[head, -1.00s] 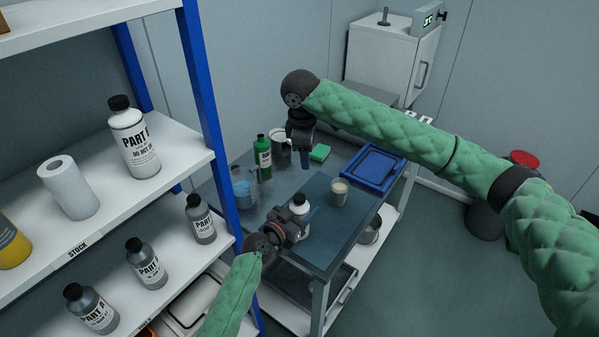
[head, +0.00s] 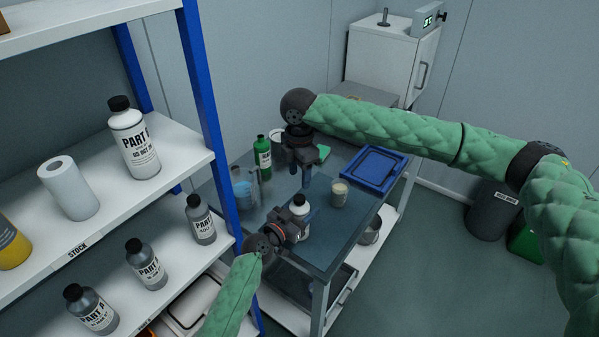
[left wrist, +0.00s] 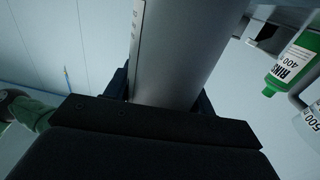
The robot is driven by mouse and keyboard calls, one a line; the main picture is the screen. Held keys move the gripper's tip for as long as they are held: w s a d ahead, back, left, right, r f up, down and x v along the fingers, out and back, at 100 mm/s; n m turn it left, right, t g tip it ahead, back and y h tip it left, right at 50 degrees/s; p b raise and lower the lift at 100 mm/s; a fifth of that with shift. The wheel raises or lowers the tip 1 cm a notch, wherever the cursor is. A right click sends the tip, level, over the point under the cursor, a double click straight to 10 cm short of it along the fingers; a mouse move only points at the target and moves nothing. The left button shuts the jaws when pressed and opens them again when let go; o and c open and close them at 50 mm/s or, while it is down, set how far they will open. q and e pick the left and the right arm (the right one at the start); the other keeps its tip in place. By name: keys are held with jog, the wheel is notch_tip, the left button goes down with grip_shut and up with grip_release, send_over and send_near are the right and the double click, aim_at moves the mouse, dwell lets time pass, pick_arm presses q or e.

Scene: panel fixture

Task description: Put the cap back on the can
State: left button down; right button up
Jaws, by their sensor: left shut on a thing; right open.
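My left gripper (head: 302,218) is shut on a grey-white can (head: 304,206) with a label, at the near-left part of the cart top. The can's grey side also fills the middle of the left wrist view (left wrist: 185,50), between the fingers. Its top is small and dark in the head view, and I cannot tell whether that is a cap or the can's neck. I cannot make out a separate cap. My right gripper (head: 307,177) is open, pointing down above the cart, behind the can and apart from it. I see nothing between its fingers.
A cup of cream-coloured stuff (head: 339,194) stands right of the can. A green bottle (head: 263,152), a beaker with blue contents (head: 242,190) and a green sponge (head: 322,152) are further back. A blue tray (head: 373,165) lies at right. A stock shelf (head: 180,155) flanks the left.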

aim_at(299, 197)
jog(key=shift+f, duration=0.1)
jog(key=shift+f, duration=3.9)
jog(key=c, duration=1)
jog(key=o, duration=1.1)
jog(key=shift+o, duration=0.2)
jog(key=shift+r, duration=0.1)
notch_tip(299, 197, up, 12)
